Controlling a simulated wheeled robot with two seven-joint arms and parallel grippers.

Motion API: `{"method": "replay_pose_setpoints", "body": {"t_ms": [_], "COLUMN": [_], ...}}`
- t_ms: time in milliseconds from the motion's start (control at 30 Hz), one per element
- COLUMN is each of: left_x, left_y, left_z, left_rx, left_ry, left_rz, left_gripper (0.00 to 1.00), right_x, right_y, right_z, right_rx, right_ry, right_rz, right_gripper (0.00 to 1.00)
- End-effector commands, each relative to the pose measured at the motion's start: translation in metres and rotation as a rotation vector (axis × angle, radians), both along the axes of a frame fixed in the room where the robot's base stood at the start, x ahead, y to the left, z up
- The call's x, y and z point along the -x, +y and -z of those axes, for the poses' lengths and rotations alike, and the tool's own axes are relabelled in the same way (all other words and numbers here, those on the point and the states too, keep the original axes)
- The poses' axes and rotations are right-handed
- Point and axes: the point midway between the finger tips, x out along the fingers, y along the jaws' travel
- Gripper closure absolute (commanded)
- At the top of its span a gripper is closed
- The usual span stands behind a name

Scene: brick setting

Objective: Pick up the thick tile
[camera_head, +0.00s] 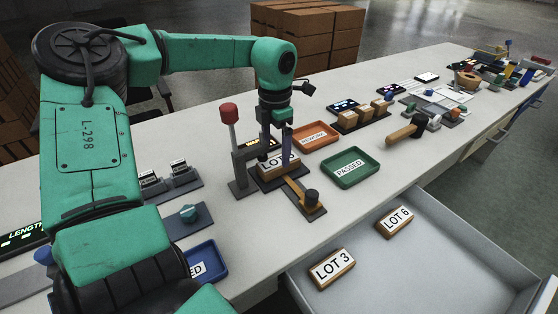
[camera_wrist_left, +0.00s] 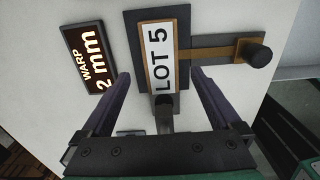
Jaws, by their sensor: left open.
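A tile labelled LOT 5 (camera_head: 268,168) lies on a dark measuring fixture (camera_head: 295,184). It also shows in the left wrist view (camera_wrist_left: 162,57), as a wooden block with a white label. My left gripper (camera_head: 275,150) is open directly above it, with one finger on each side of the tile in the picture. I cannot tell whether the fingers touch it. Tiles labelled LOT 3 (camera_head: 332,268) and LOT 6 (camera_head: 395,221) lie apart in the open grey drawer (camera_head: 440,262). Which tile is the thick one is not clear from the labels. My right gripper is not in view.
A red-knobbed lever (camera_head: 229,114) stands left of the fixture. A display (camera_wrist_left: 88,58) reads WARP 2 mm. A green PASSED tray (camera_head: 350,182) and orange tray (camera_head: 332,132) lie to the right, a blue tray (camera_head: 219,262) at the front. Wooden blocks and tools fill the far table.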

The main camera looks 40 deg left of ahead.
Motion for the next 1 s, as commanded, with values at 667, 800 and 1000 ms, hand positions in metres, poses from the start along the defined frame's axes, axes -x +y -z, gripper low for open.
{"method": "replay_pose_setpoints", "body": {"t_ms": [667,800,1000], "left_x": [0.000,0.000,-0.001], "left_y": [-0.002,-0.002,-0.002], "left_z": [0.038,0.038,0.032], "left_rx": [0.002,0.002,0.001], "left_ry": [-0.001,-0.002,-0.004], "left_rz": [-0.001,-0.001,0.000], "left_gripper": [0.98,1.00,1.00], "right_x": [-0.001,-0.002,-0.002], "right_y": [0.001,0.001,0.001], "right_z": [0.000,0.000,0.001], "right_rx": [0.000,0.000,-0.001], "right_ry": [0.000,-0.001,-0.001], "right_rz": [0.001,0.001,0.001], "right_gripper": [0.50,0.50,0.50]}}
